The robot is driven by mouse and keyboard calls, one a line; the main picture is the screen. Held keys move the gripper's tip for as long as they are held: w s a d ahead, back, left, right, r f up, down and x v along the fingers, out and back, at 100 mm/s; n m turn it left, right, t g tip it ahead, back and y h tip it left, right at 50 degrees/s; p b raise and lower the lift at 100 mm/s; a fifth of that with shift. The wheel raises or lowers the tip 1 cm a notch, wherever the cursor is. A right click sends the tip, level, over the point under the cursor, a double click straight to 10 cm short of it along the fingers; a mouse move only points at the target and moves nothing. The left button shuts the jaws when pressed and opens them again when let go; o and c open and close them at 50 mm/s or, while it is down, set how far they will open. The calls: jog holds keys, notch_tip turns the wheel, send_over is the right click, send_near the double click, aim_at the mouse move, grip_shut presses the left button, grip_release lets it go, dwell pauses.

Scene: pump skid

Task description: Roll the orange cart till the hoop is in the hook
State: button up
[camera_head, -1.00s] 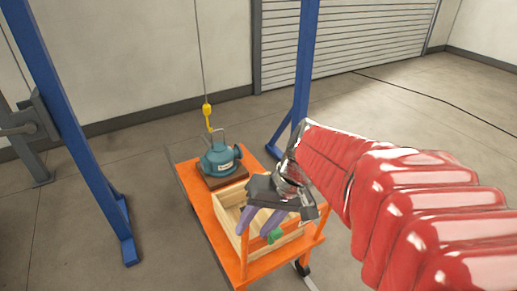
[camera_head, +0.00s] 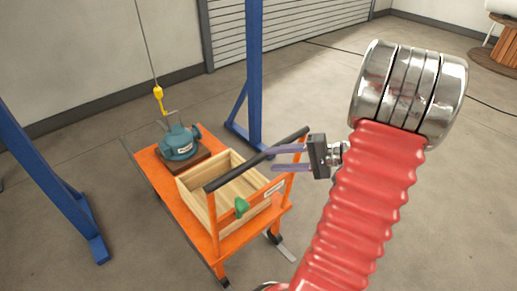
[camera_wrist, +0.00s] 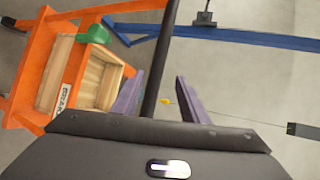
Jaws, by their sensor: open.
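The orange cart (camera_head: 160,188) carries a teal pump (camera_head: 180,143) with a grey hoop (camera_head: 170,121) on top. The yellow hook (camera_head: 158,95) hangs on a cable, close to the hoop's top in the picture; whether they touch, I cannot tell. The cart's black push bar (camera_head: 228,177) is at its near end. My gripper (camera_head: 273,159) is open at the right part of this bar, its purple fingers pointing left. In the wrist view the bar (camera_wrist: 157,60) runs between the open fingers (camera_wrist: 158,98). The hook (camera_wrist: 166,101) shows small behind it.
A wooden box (camera_head: 196,193) with a green item (camera_head: 241,207) inside sits on the cart. Blue gantry posts (camera_head: 254,75) stand on both sides, the left one (camera_head: 60,185) nearer. A dark cable (camera_head: 340,52) lies on the floor at the back right.

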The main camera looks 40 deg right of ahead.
jog(key=s+d+f+m+t+h, duration=0.1)
jog(key=s+d+m+t, duration=0.1)
jog(key=d, duration=0.5)
jog(key=shift+s+f+t+h, duration=0.15)
jog(key=shift+f+t+h, duration=0.2)
jog(key=shift+t, duration=0.25)
jog(key=x, duration=1.3)
jog(key=shift+w, duration=0.4)
jog(key=shift+a+f, duration=0.1)
jog(key=shift+c, duration=0.2)
grip_shut()
